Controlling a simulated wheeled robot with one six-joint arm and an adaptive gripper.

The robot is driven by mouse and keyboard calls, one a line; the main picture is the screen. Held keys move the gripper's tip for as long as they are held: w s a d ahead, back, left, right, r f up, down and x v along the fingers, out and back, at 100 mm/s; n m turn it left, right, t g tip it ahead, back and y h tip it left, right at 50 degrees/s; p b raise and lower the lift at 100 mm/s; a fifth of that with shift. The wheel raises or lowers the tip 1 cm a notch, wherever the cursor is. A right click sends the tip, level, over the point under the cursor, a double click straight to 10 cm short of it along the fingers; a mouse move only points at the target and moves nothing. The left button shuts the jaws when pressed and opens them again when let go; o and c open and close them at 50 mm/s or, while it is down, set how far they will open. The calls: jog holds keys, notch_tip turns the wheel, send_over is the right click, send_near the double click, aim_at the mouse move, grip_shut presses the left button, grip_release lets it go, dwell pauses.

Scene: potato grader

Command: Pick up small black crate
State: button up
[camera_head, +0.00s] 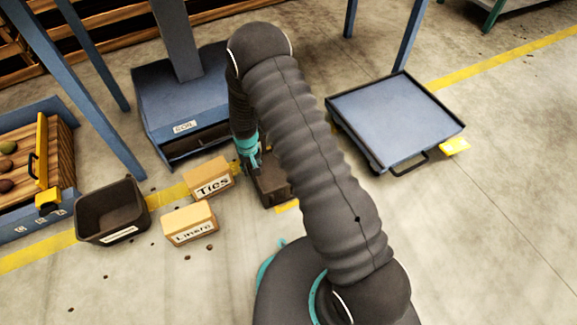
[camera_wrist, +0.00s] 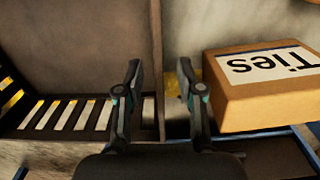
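A small dark crate (camera_head: 272,184) stands on the floor right of the box marked "Ties", partly hidden by my arm. In the wrist view the crate's brown-black inside (camera_wrist: 85,45) fills the left, with a slotted part (camera_wrist: 70,114) below. My gripper (camera_head: 252,160) is at the crate's left side in the head view. In the wrist view my gripper (camera_wrist: 158,75) has its two fingers apart, with the crate's thin edge showing between them. Contact with the edge cannot be told.
The "Ties" box (camera_head: 210,177) is close beside my gripper; another labelled box (camera_head: 189,223) is in front of it. A larger black bin (camera_head: 112,213) stands left. A blue machine base (camera_head: 180,95) is behind, a blue platform (camera_head: 395,115) right.

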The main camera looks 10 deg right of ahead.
grip_shut()
